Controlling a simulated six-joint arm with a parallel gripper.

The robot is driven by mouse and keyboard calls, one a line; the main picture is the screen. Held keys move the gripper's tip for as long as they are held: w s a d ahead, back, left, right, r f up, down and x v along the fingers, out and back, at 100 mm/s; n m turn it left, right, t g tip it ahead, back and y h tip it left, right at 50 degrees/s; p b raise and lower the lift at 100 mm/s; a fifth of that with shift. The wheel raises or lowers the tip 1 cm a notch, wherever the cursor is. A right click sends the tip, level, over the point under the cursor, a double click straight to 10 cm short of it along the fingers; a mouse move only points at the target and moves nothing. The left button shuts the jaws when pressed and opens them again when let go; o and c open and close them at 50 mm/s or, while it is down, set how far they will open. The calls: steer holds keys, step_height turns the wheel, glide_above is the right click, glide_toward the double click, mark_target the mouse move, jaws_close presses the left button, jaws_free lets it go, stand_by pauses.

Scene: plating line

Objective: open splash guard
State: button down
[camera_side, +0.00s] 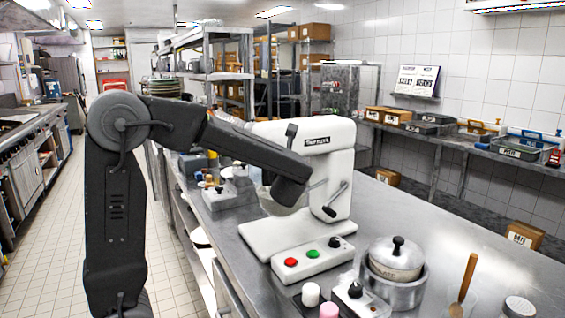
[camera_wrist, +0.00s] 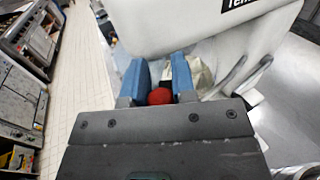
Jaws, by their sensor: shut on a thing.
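A white stand mixer (camera_side: 335,165) stands on the steel counter, and its head (camera_wrist: 200,25) fills the top of the wrist view. My gripper (camera_wrist: 159,72) has two blue fingers, shut on a red round knob (camera_wrist: 160,96) beside the mixer head. I cannot clearly see how the knob joins the splash guard; the guard's outline is hard to make out. In the side view my dark arm reaches across the mixer's front and hides the fingers and the knob. Part of a grey bowl (camera_side: 284,205) shows below my arm. A black-tipped lever (camera_side: 336,200) is on the mixer's side.
A control box (camera_side: 313,258) with red and green buttons sits in front of the mixer. A lidded pot (camera_side: 395,270), a wooden spatula (camera_side: 465,280) and small jars stand at the near right. The counter right of the mixer is mostly bare.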

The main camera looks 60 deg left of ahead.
steer(key=c, duration=1)
jaws_free()
steer(key=shift+d, duration=0.1)
steer(key=v, duration=1.3)
steer(key=shift+d, duration=0.3)
steer(key=shift+s, duration=0.15)
steer(key=shift+c, duration=0.2)
